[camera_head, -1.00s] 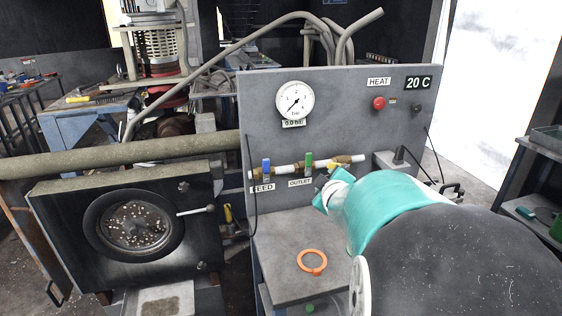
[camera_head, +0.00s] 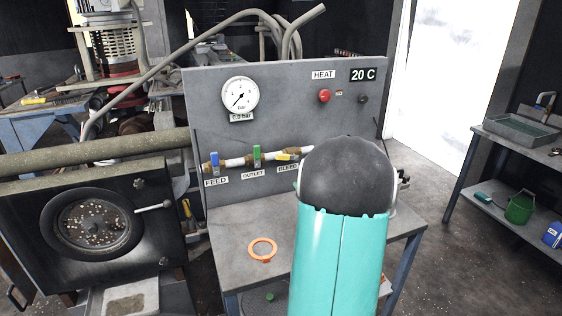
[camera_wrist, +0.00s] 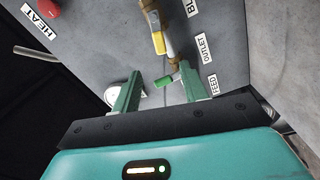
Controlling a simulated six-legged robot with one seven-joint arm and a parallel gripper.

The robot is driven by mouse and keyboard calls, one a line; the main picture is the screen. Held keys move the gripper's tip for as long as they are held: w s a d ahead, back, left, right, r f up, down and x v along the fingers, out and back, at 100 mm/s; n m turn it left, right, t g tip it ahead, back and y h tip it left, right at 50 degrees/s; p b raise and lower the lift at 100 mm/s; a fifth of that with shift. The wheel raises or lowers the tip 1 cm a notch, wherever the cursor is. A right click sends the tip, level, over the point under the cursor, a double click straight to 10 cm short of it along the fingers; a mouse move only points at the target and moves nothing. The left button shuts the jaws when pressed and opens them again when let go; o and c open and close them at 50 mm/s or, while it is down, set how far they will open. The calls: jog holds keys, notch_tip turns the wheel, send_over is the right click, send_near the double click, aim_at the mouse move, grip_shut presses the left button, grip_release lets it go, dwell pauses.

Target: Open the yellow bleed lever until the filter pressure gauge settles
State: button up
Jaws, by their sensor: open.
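In the wrist view my left-hand finger partly hides the gauge.
The green outlet lever (camera_head: 257,153) and blue feed lever (camera_head: 215,160) stand left of the bleed lever. The green one (camera_wrist: 166,80) shows between my fingers. A red knob (camera_head: 325,95) is above. An orange ring (camera_head: 262,249) lies on the bench.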

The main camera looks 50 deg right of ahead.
aim_at(285, 158)
jog(key=x, duration=1.3)
jog(key=shift+w+d+r, duration=0.1)
jog(key=shift+w+d, duration=0.1)
jog(key=shift+d, duration=0.05)
grip_shut()
